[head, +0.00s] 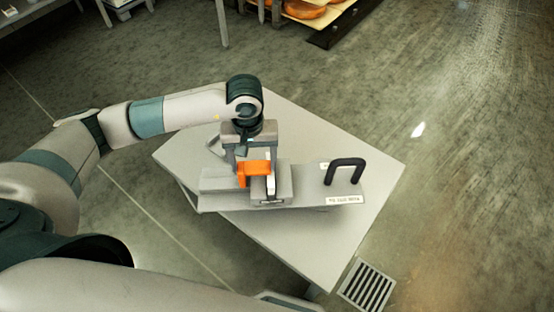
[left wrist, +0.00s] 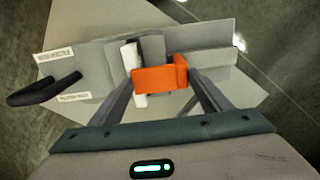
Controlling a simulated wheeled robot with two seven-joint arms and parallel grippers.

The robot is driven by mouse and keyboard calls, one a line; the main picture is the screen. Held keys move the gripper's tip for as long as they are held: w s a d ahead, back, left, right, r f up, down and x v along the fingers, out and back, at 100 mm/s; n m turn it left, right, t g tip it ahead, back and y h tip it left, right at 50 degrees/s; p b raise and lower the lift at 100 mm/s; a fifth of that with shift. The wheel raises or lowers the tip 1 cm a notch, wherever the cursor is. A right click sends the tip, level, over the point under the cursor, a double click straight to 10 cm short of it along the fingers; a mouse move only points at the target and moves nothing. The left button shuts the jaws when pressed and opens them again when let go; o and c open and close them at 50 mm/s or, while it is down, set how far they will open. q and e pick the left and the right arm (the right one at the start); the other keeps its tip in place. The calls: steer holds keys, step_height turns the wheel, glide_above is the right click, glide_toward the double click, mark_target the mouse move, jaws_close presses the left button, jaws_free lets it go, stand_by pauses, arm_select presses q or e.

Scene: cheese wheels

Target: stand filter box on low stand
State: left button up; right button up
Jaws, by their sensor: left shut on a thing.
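The filter box (head: 313,187) looks like a long, flat grey body with a black handle (head: 345,170) at its right end, white labels and an orange grip (head: 255,168) near its middle. It shows in the left wrist view (left wrist: 90,65) too, with the black handle at left. My left gripper (head: 254,163) points down over it, its fingers closed on the orange grip (left wrist: 160,77). The low stand, a pale grey flat top (head: 290,240), lies under the box. I cannot tell whether the box touches it. My right gripper is not in view.
A floor drain grate (head: 367,285) lies by the stand's front right corner. A rack with orange cheese wheels (head: 305,8) stands at the back. A grey table (head: 30,10) is at the back left. The floor to the right is clear.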

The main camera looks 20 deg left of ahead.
arm_select(q)
steer(key=shift+w+a+n, duration=0.75)
steer(key=shift+w+n, duration=4.15)
steer(key=shift+w, duration=0.6)
step_height(320, 180, down, 10)
steer(key=p, duration=0.3)
steer(key=shift+p, duration=0.3)
steer(key=o, duration=1.8)
steer(key=shift+s, duration=0.1)
steer(key=shift+o, duration=1.3)
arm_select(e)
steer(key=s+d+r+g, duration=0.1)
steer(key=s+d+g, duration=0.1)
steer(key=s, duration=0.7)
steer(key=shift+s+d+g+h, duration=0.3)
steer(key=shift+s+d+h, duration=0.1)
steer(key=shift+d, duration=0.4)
